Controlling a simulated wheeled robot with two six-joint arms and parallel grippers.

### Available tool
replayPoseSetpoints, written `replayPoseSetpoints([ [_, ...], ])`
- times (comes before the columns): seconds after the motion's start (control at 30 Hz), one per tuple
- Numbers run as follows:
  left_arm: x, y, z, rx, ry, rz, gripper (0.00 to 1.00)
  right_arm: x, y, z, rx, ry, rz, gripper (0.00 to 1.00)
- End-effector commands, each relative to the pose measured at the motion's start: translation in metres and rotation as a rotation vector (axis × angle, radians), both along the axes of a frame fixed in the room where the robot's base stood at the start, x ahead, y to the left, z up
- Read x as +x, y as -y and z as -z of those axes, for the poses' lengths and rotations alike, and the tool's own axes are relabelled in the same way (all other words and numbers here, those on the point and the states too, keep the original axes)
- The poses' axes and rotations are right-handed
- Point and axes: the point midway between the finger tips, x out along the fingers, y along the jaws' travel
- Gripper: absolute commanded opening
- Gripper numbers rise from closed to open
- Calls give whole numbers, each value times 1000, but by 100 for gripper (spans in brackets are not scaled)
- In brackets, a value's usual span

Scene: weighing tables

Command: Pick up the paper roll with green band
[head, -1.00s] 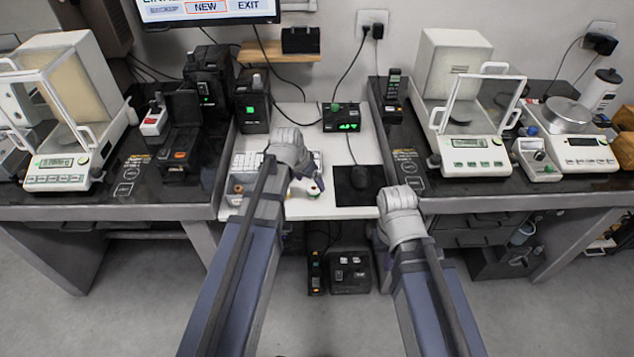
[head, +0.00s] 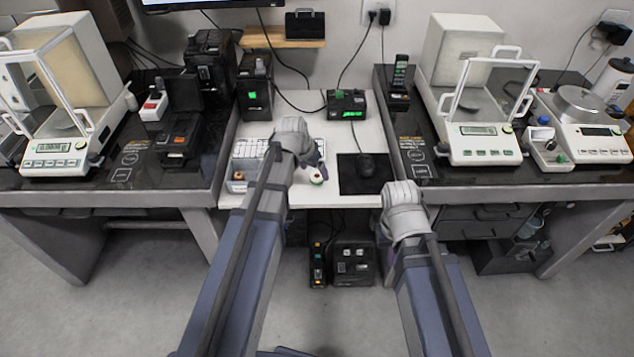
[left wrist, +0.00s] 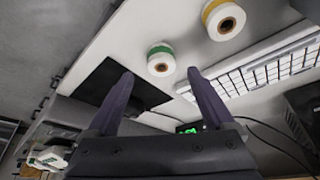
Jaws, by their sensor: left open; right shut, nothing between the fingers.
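The paper roll with green band (left wrist: 161,60) stands on the white table. In the left wrist view it lies just beyond the fingertips, about midway between them. In the head view the roll (head: 318,177) is beside the end of my left arm. My left gripper (left wrist: 160,76) is open and empty, with its dark fingers apart. In the head view the left gripper (head: 319,163) is partly hidden by its wrist. My right arm is to the right, in front of the table edge; its fingers do not show.
A second paper roll with a yellow band (left wrist: 223,18) stands near the keyboard (left wrist: 262,75); in the head view it is left of my arm. A black mouse pad (head: 358,185) with a mouse lies to the right. Balances stand on both side tables.

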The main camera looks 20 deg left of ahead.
Motion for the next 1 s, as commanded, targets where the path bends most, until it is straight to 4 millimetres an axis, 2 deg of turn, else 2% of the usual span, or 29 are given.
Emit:
replayPoseSetpoints([
  [0.03, 3, 0, 12, 0, 0, 0, 86, 0, 0, 12, 0, 0, 0, 0],
  [0.23, 12, 1, 35, 0, 0, 0, 86, 0, 0, 35, 0, 0, 0, 0],
  [0.57, 13, 2, 35, 0, 0, 0, 85, 0, 0, 35, 0, 0, 0, 0],
  [1.0, 13, 2, 35, 0, 0, 0, 36, 0, 0, 35, 0, 0, 0, 0],
])
